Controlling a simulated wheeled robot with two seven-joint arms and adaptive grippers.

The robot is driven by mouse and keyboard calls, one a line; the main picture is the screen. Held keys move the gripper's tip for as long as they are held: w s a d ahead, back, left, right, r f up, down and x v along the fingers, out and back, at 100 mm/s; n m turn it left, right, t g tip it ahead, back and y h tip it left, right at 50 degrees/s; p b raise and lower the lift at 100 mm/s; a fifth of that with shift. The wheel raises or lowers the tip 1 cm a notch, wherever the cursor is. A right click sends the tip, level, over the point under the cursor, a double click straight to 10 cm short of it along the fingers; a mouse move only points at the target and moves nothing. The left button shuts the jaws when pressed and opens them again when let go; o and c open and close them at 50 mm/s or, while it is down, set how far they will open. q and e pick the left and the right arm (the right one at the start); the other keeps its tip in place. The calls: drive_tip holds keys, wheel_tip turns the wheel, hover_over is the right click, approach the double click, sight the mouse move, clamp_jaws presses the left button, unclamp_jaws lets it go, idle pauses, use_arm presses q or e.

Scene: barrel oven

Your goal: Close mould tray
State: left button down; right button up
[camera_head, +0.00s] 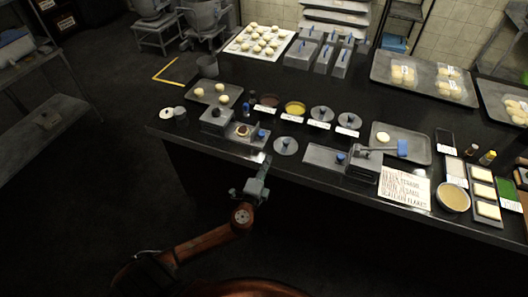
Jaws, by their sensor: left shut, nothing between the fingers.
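A small grey press-like unit (214,118) with a dark knob on top stands near the front edge of the black counter. A flat grey tray (234,138) extends from its right side, with a round pale piece (243,130) on it. A blue knob (262,134) is at the tray's right end. I take this to be the mould tray, and it stands out from the unit. My left gripper (266,163) is shut and empty at the counter's front edge, just below the blue knob in the picture and seemingly apart from it. My right gripper is not in view.
A round grey lid (286,146) lies just right of the tray. A longer grey unit (364,165) with a flat plate stands further right. A tray with dough balls (215,95) lies behind. The dark floor in front of the counter is clear.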

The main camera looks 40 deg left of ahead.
sight(265, 147)
use_arm(q)
drive_tip(key=x, duration=0.8)
drive_tip(key=shift+w+a+b, duration=0.1)
drive_tip(key=shift+a+b, duration=0.05)
drive_tip(key=shift+b, duration=0.25)
drive_tip(key=a, duration=0.3)
drive_tip(key=shift+w+f, duration=0.1)
drive_tip(key=shift+w, duration=0.3)
drive_tip(key=shift+a, duration=0.6)
drive_tip(key=shift+b, duration=0.3)
